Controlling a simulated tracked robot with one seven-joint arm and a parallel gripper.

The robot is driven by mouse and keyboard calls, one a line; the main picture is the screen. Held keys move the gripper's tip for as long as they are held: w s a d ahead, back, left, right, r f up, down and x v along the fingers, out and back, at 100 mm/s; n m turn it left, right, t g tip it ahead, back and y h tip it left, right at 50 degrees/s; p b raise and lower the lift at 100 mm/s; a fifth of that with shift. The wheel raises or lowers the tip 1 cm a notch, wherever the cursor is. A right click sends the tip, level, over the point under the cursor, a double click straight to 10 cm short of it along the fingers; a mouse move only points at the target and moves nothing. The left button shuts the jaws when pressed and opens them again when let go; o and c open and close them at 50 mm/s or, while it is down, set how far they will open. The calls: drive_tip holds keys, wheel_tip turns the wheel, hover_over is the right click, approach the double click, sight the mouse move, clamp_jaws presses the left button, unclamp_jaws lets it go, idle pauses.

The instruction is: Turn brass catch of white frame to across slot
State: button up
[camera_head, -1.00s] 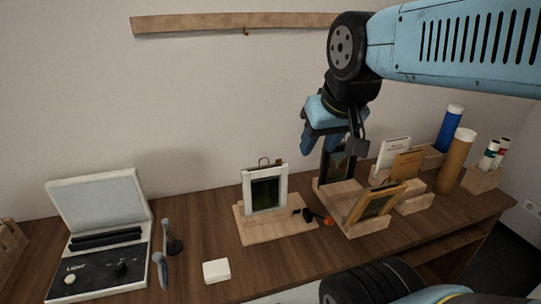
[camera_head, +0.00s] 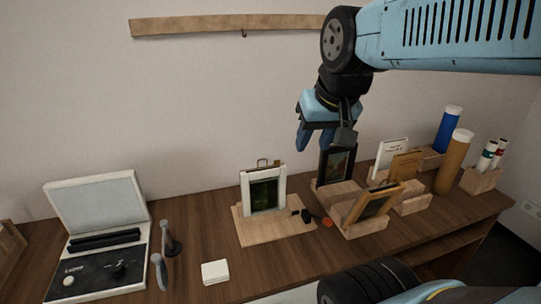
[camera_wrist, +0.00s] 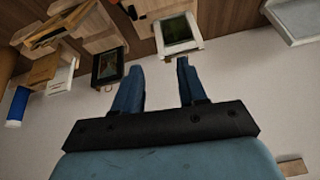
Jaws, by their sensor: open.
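The white frame (camera_head: 245,195) stands upright on a light wooden base (camera_head: 254,235) in the middle of the table. A small brass-coloured loop (camera_head: 263,162) shows at its top edge; which way the catch lies is too small to tell. In the wrist view the white frame (camera_wrist: 198,43) appears upside down beyond the fingertips. My gripper (camera_head: 316,145) is open and empty, above and to the right of the frame, in front of the wall. Its two blue fingers (camera_wrist: 161,62) show apart in the wrist view, touching nothing.
A dark framed picture (camera_head: 338,164) and a wooden-framed one (camera_head: 376,203) stand in wooden holders right of the white frame. Tubes (camera_head: 455,162) stand farther right. An open light box (camera_head: 99,200) is at left, a white block (camera_head: 215,271) in front. A wooden rail (camera_head: 220,23) is on the wall.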

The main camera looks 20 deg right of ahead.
drive_tip(key=w+m+g, duration=0.1)
drive_tip(key=w+m, duration=0.1)
drive_tip(key=w, duration=0.1)
drive_tip(key=w+d+m+g+y, duration=0.1)
drive_tip(key=w+m, duration=0.2)
drive_tip(key=w+d+m+g, duration=0.1)
drive_tip(key=w+m, duration=0.2)
drive_tip(key=w, duration=0.1)
drive_tip(key=shift+w+d+r+y, duration=0.1)
drive_tip(key=shift+r+y, duration=0.1)
drive_tip(key=shift+y, duration=0.2)
drive_tip(key=shift+c, duration=0.8)
drive_tip(key=m+g+y, duration=0.2)
drive_tip(key=m+y, duration=0.1)
drive_tip(key=m, duration=0.6)
hover_over(280, 163)
drive_tip(key=d, duration=0.5)
wheel_tip(280, 163, down, 4)
drive_tip(key=x, duration=1.3)
drive_tip(key=shift+d+f, duration=0.35)
drive_tip(key=shift+h, duration=0.3)
drive_tip(key=shift+c, duration=0.5)
clamp_jaws()
